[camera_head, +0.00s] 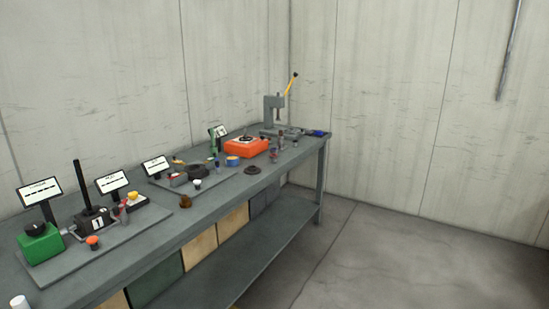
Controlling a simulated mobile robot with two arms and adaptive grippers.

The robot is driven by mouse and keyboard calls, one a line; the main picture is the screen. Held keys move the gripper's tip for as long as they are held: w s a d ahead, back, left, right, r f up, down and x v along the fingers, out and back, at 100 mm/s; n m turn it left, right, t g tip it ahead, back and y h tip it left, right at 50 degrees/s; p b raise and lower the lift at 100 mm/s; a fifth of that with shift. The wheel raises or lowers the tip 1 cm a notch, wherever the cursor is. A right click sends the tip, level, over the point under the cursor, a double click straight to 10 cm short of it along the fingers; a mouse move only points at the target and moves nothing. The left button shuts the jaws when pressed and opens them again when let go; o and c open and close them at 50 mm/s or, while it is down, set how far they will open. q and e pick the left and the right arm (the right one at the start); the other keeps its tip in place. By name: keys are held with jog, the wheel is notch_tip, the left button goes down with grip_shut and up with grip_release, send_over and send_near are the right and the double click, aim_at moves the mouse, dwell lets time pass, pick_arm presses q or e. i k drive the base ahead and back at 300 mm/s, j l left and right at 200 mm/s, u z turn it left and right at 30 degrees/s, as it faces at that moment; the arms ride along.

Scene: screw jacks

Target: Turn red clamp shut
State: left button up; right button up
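Several small devices stand on a long grey workbench (140,262). A small red part (122,213) stands beside a black block with an upright black post (83,188) on the left board. Another small red part (178,180) lies farther along the bench. Both are too small to tell which is the red clamp or whether it is open or shut. A green box with a black knob (40,244) stands at the left end of the board. Neither of my grippers is in view.
An orange box (246,147), a press with a yellow lever (273,108) and several small loose parts stand toward the far end. Small sign panels (112,182) rise at the back. The bench's front edge is mostly clear, and the floor (400,255) at right is free.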

aim_at(117, 210)
jog(key=j+z, duration=0.25)
jog(key=j, duration=0.3)
jog(key=k+j+z, duration=0.2)
jog(key=j, duration=0.35)
jog(key=j+z, duration=0.25)
jog(key=j, duration=0.3)
